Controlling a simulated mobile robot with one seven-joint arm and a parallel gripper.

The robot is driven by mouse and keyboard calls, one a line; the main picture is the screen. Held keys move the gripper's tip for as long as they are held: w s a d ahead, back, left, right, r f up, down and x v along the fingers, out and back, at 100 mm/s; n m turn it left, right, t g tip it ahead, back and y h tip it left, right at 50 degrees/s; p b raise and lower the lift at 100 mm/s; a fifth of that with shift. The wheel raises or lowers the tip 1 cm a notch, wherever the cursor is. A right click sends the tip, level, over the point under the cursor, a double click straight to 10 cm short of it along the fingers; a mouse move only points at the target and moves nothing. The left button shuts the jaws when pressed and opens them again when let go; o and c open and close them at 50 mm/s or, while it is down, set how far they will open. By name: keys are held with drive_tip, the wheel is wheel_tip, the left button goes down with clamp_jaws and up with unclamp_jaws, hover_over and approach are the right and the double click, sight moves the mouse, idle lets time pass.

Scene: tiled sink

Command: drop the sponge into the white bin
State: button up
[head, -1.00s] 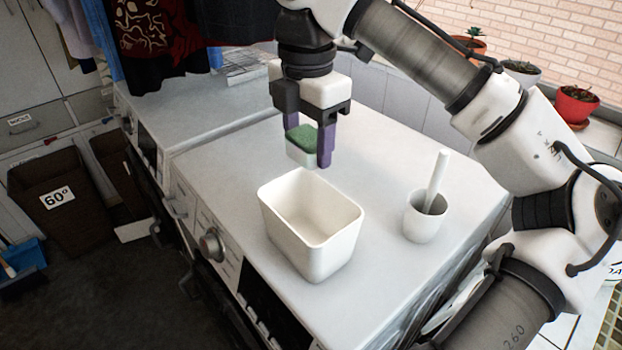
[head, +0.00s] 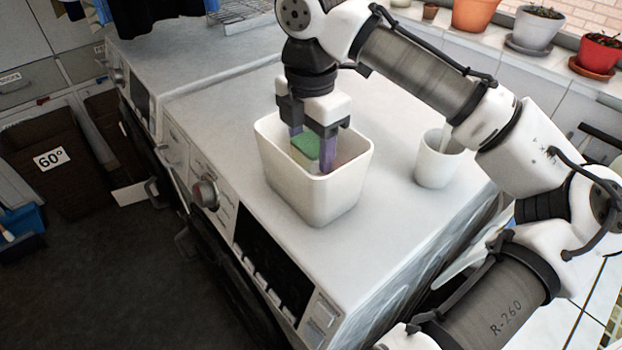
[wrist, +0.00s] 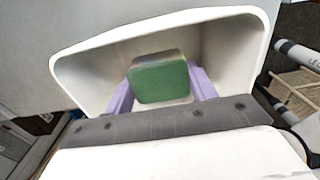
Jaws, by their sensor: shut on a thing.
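The white bin (head: 316,196) stands upright on top of the white machine. My gripper (head: 312,155) points down into the bin's opening, its purple fingers partly below the rim. It is shut on the sponge (head: 306,146), which has a green top and a pale lower part. In the wrist view the sponge (wrist: 160,78) sits between the two purple fingers, inside the outline of the bin's rim (wrist: 245,17). The lower end of the sponge is hidden, so I cannot tell if it touches the bin's floor.
A white cup (head: 437,162) with a handle sticking out stands right of the bin, partly behind my arm. Potted plants (head: 535,28) line the ledge at the back. The machine top in front of the bin is clear.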

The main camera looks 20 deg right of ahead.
sight(311, 171)
drive_tip(key=shift+f+b, duration=2.25)
drive_tip(key=shift+f, duration=0.2)
drive_tip(key=shift+r, duration=0.15)
drive_tip(key=shift+f, duration=0.6)
drive_tip(key=o, duration=1)
